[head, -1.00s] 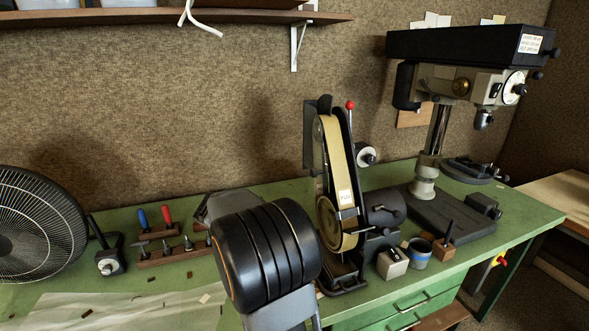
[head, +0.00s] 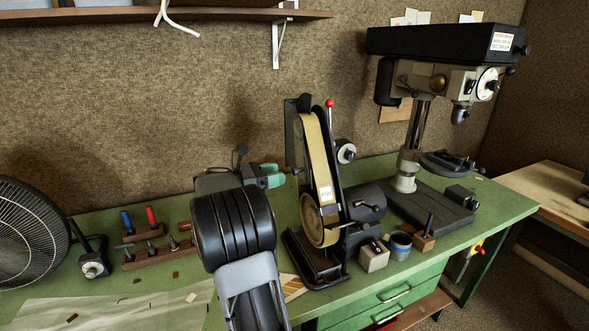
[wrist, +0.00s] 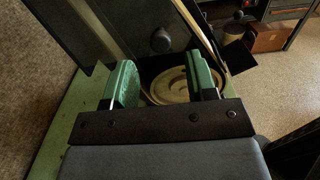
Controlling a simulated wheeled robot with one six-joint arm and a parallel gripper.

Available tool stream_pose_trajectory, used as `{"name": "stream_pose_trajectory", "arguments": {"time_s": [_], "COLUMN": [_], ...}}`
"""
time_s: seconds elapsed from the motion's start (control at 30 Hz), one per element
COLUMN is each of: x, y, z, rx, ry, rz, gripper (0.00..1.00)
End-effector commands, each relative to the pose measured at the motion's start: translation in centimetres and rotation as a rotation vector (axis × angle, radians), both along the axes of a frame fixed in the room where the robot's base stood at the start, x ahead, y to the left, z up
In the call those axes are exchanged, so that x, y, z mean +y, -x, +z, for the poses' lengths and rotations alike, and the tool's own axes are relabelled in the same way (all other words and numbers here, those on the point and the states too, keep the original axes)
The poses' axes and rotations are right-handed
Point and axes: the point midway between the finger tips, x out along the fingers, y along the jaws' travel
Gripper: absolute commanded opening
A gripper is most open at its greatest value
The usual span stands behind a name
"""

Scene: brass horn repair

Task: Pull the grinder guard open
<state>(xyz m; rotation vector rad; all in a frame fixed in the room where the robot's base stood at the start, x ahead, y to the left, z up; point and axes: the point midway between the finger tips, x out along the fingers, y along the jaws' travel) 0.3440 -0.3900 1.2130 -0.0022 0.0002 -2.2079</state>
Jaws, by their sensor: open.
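The belt grinder (head: 321,190) stands on the green bench, its tan belt upright and a round wheel at its foot. A dark plate (head: 293,135) rises at its left side. I cannot tell for sure which part is the guard. My gripper (head: 272,177) is just left of the grinder, partly hidden behind my own arm. In the wrist view my two green fingers (wrist: 162,72) are apart with nothing held. A dark panel (wrist: 112,28) with a round black knob (wrist: 161,40) lies beyond them, and the tan wheel (wrist: 174,85) shows between and below them.
A drill press (head: 408,150) stands to the right. A grey block (head: 374,257), a cup (head: 400,245) and a wooden block (head: 423,241) sit at the front right. A fan (head: 30,235) and a tool rack (head: 155,256) are at the left.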

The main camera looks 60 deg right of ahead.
Motion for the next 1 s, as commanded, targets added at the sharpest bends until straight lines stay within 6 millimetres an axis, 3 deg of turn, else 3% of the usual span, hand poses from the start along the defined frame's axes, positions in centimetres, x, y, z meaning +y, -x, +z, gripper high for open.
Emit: {"name": "stream_pose_trajectory", "arguments": {"time_s": [0.2,0.4,0.87,1.0], "x": [-3.0,-4.5,-5.1,-5.1], "y": [2.3,3.4,3.8,3.8], "z": [0.1,0.0,-0.1,-0.1], "rx": [-0.001,-0.001,-0.002,-0.002], "ry": [-0.001,-0.001,-0.001,-0.001], "rz": [-0.002,0.000,0.001,0.001], "gripper": [0.52,0.52,0.52,0.39]}}
